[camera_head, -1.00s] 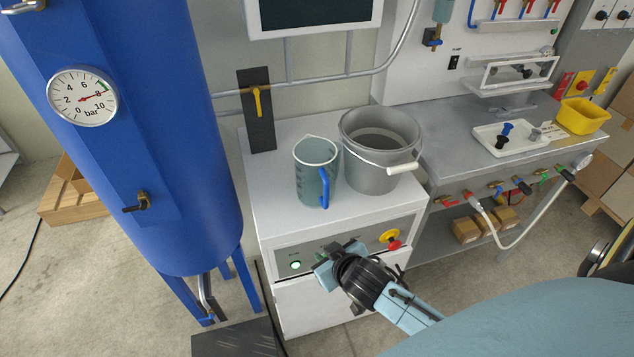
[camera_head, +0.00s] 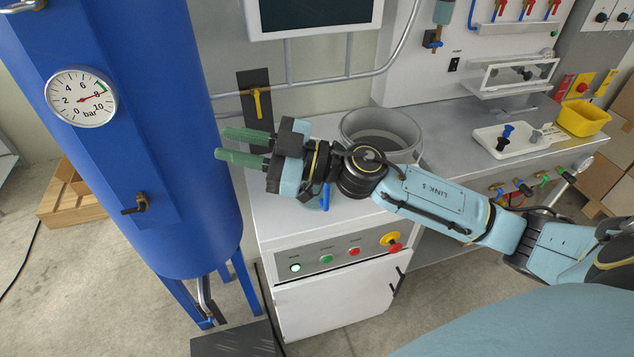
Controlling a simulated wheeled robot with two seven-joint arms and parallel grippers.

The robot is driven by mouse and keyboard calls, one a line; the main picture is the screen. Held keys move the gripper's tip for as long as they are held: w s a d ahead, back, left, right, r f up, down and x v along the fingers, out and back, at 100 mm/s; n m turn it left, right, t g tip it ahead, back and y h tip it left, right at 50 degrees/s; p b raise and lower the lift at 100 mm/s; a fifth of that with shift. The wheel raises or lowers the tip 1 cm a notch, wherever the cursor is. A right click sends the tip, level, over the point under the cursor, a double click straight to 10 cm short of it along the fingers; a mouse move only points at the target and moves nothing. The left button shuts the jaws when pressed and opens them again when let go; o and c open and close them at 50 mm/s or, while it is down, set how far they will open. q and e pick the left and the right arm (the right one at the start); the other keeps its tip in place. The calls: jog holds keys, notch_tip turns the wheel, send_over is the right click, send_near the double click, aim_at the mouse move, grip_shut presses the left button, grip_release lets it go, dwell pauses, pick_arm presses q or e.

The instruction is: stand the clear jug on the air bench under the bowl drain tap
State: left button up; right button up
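The clear jug (camera_head: 313,204) stands on the white cabinet (camera_head: 285,222), mostly hidden behind my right gripper; only its lower part and blue handle (camera_head: 325,197) show. My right gripper (camera_head: 221,144) reaches across in front of the jug, its two green fingers apart and pointing left, with nothing seen between them. Whether it touches the jug cannot be told. The drain tap (camera_head: 432,38), brass with a blue lever, is under a bowl (camera_head: 443,11) on the back panel, above the steel air bench (camera_head: 455,160). My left gripper is not in view.
A grey bucket (camera_head: 408,128) stands behind my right arm. On the bench are a white tray (camera_head: 490,143) and a yellow bin (camera_head: 584,117). A blue tank (camera_head: 150,200) stands close left of my fingertips. Bench surface left of the tray looks clear.

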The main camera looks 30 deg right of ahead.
notch_tip(320, 180, down, 4)
jog(key=d+n+g+h, duration=0.2)
jog(key=n+g, duration=0.1)
jog(key=g, duration=0.3)
jog(key=m+g+h, duration=0.4)
jog(key=h, duration=0.6)
send_near(329, 193)
jog(key=shift+w+d+b+x, duration=0.1)
jog(key=shift+b+x, duration=0.05)
jog(key=shift+x, duration=1.6)
jog(key=shift+w+d+b+x, duration=0.1)
jog(key=shift+d+x, duration=0.05)
jog(key=shift+x, duration=1.6)
jog(key=shift+d+b+x, duration=0.1)
jog(key=shift+b+x, duration=0.05)
jog(key=shift+x, duration=1.6)
grip_shut()
